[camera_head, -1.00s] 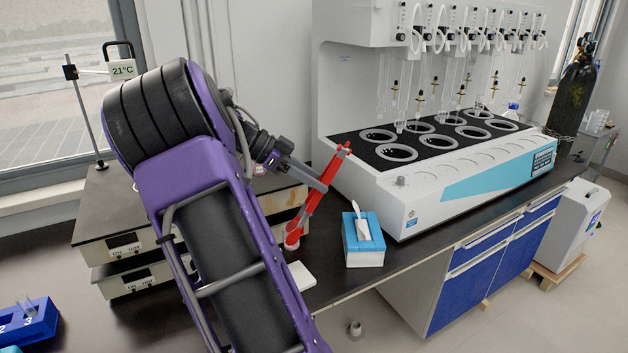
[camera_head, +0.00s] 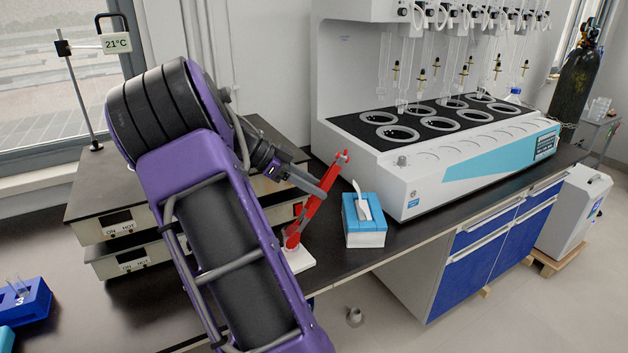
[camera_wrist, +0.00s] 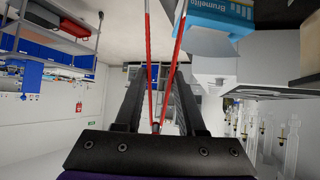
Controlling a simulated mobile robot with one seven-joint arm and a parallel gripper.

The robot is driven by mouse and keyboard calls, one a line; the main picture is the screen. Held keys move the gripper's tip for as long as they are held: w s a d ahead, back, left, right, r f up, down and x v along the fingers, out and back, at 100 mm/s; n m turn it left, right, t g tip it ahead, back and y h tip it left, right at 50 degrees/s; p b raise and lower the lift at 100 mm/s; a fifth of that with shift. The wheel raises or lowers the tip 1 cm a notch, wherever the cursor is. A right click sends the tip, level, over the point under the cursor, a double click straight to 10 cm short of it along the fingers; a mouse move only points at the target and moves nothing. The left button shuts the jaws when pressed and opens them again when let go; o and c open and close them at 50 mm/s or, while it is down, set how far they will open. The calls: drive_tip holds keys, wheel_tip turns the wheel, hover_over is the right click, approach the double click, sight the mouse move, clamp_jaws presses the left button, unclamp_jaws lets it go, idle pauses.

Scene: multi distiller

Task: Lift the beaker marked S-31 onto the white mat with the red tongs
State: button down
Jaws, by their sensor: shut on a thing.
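My gripper (camera_head: 322,188) is shut on the red tongs (camera_head: 313,203), which slant down and to the left. In the wrist view the two red legs of the tongs (camera_wrist: 150,60) run out between my gripper's fingers (camera_wrist: 156,100). A small clear beaker (camera_head: 291,248) shows at the tongs' lower end, partly hidden by their red tips; its marking cannot be read. The white mat (camera_head: 301,262) lies on the dark bench, partly behind my arm. The beaker overlaps the mat's back part in the picture; whether it touches the mat cannot be told.
A blue and white tissue box (camera_head: 364,238) stands right of the tongs. Behind it is the large white distiller (camera_head: 440,195). Hot plates (camera_head: 118,222) stand at the left, and a blue rack (camera_head: 30,305) at the lower left. The bench's front edge is close to the mat.

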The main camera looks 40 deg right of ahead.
drive_tip(key=shift+f, duration=0.5)
drive_tip(key=c, duration=1)
unclamp_jaws()
wheel_tip(320, 180, up, 10)
drive_tip(key=p, duration=0.5)
drive_tip(key=shift+s, duration=0.15)
